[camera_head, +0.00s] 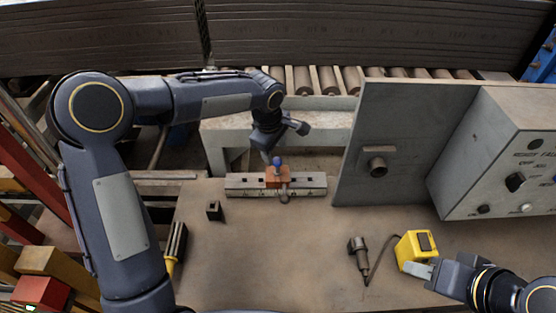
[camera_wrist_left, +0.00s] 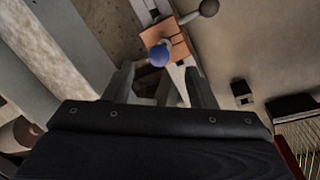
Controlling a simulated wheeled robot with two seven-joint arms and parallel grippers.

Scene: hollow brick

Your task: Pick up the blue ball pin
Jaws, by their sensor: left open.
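The blue ball pin (camera_head: 277,161) stands upright in an orange-brown block (camera_head: 271,177) on a pale slotted rail (camera_head: 310,187). In the left wrist view, the blue ball (camera_wrist_left: 160,54) shows just past the gap between my fingertips, with the orange block (camera_wrist_left: 178,38) behind it. My left gripper (camera_wrist_left: 160,78) is open and empty, its two fingers on either side below the ball. In the head view its fingertips are partly hidden behind the wrist, close to the ball. My right gripper (camera_head: 425,268) is at the lower right, beside a yellow device (camera_head: 414,250); its jaw opening is unclear.
A ball-ended lever (camera_head: 284,186) sticks out in front of the block. A small dark block (camera_head: 214,210) lies left of the rail. A grey upright panel (camera_head: 400,140) stands right of it. A corded dark tool (camera_head: 358,255) lies in front. The middle of the table is clear.

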